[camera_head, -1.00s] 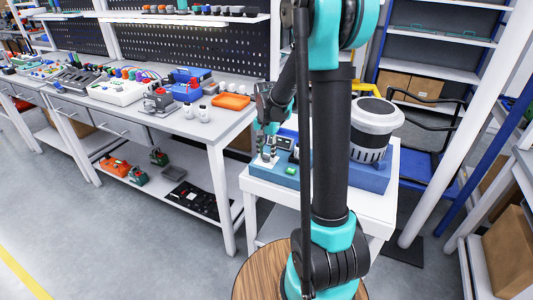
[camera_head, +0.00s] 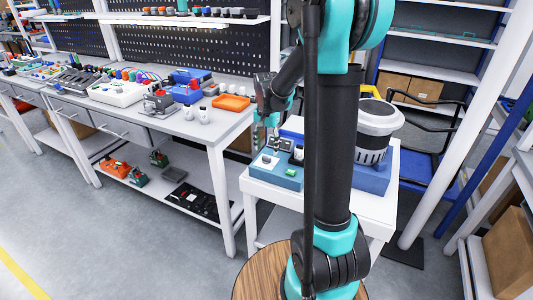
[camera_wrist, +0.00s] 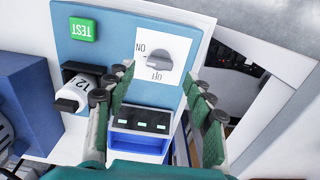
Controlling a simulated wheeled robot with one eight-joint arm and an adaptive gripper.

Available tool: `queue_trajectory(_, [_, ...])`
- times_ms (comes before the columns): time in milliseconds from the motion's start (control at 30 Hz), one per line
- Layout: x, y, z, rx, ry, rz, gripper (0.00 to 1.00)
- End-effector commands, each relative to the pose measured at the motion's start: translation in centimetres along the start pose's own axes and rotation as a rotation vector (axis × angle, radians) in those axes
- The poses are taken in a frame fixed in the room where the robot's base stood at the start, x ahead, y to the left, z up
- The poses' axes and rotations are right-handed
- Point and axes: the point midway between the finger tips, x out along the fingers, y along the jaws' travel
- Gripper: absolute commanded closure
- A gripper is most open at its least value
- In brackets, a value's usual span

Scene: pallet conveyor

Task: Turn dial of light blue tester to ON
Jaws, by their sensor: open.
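The light blue tester (camera_head: 288,182) stands at the near left of the white table. In the wrist view, its grey dial (camera_wrist: 165,54) sits on a white plate marked ON at the left and OFF below. The dial's ridge lies roughly sideways, with one end towards the ON mark; its exact pointer is hard to make out.
A dark display block with three green lights (camera_wrist: 140,124) sits near the tester. A large grey and white canister (camera_head: 376,132) stands on the right of the white table (camera_head: 262,193). A long workbench (camera_head: 222,132) with an orange tray (camera_head: 231,102) is at the left.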

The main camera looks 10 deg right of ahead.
Motion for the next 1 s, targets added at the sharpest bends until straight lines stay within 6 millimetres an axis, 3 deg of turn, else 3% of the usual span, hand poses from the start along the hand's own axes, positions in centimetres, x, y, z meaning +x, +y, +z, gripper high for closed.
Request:
queue_trajectory(200, [-4.5, 0.0, 0.0, 0.000, 0.000, 0.000, 0.47])
queue_trajectory(400, [-7.2, 0.0, 0.0, 0.000, 0.000, 0.000, 0.47])
queue_trajectory(633, [-8.3, 0.0, 0.0, 0.000, 0.000, 0.000, 0.47])
queue_trajectory(1000, [-7.9, 0.7, 0.6, -0.021, 0.010, -0.009, 0.47])
